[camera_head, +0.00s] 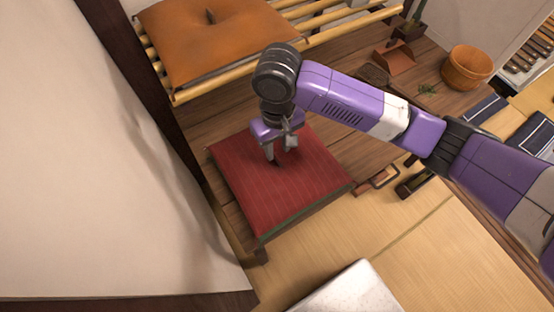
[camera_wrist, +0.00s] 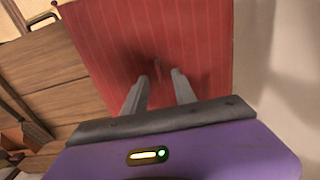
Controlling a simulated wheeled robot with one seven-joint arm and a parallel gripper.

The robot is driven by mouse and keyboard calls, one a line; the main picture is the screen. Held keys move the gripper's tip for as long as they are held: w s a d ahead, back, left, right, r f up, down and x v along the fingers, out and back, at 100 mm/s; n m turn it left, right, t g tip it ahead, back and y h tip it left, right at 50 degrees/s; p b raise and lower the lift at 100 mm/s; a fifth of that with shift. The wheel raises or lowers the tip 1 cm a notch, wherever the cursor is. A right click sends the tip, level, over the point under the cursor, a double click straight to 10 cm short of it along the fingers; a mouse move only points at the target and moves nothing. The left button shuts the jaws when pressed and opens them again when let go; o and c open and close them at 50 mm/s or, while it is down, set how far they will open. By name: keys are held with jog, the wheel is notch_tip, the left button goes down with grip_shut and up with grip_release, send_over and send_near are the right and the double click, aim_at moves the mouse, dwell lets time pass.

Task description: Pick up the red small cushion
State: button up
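The red small cushion (camera_head: 265,195) is square, with fine stripes and a greenish side edge. It lies flat on a low wooden platform in the middle of the head view. It also fills much of the upper wrist view (camera_wrist: 120,35), with a small raised tuft near its middle. My gripper (camera_head: 280,153) points down over the cushion's middle. In the wrist view the fingers of my gripper (camera_wrist: 157,76) are apart, with the tuft just beyond and between their tips. I cannot tell whether the tips touch the cushion.
An orange cushion (camera_head: 207,38) lies on a slatted bamboo bench behind. A wooden bucket (camera_head: 466,67) and a reddish-brown dustpan-like object (camera_head: 394,59) are at the back right. A pale wall (camera_head: 90,170) bounds the left. Tatami (camera_head: 330,255) is open in front; a white-topped object (camera_head: 350,290) stands there.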

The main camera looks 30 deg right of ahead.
aim_at(278, 158)
notch_tip(278, 158, down, 5)
jog(key=shift+w+d+f+p, duration=0.1)
jog(key=shift+d+p, duration=0.05)
jog(key=shift+p, duration=0.15)
grip_shut()
dwell(1.4)
